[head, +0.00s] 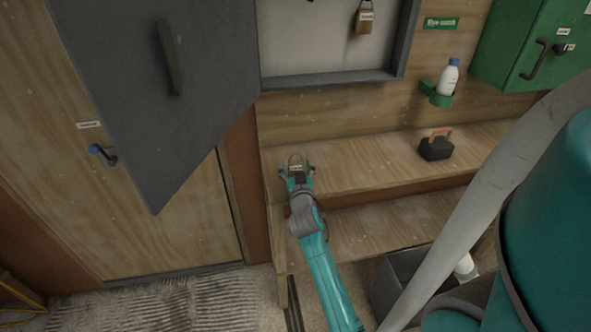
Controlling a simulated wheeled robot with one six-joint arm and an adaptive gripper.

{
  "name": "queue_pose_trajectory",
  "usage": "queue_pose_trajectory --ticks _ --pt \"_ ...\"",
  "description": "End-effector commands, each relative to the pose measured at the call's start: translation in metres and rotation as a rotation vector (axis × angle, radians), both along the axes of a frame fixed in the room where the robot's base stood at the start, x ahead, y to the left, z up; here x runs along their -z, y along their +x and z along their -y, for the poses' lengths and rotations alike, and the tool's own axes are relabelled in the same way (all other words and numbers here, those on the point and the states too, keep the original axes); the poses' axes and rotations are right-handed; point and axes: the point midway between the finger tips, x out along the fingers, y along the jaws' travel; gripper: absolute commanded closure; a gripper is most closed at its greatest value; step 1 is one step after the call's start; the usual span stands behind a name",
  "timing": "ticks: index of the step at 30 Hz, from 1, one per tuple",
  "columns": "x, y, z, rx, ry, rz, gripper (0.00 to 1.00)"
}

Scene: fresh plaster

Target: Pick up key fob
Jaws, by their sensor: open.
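My gripper (297,171) is open above the left end of the wooden bench shelf, with its fingers spread. I cannot pick out a key fob for certain. A dark small thing (310,1) in the wall cabinet is cut off by the top edge of the head view.
A grey cabinet door (165,90) hangs open left of my gripper. A padlock (366,20) hangs in the cabinet. A black box with an orange handle (436,150) stands on the bench (365,160). A bottle (449,76) sits in a green holder. The bench middle is clear.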

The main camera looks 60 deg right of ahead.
Motion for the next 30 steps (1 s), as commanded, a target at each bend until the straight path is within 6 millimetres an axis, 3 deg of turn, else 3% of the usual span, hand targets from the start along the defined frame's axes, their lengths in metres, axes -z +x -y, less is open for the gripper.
queue_pose_trajectory --ticks 7,15,30 --pt "0.0 0.0009 0.0011 0.0 0.0 0.0 0.23" --pt "0.0 0.0008 0.0009 0.0 0.0 0.0 0.88" --pt "-0.0047 0.0055 0.0028 -0.002 0.001 0.002 0.89"
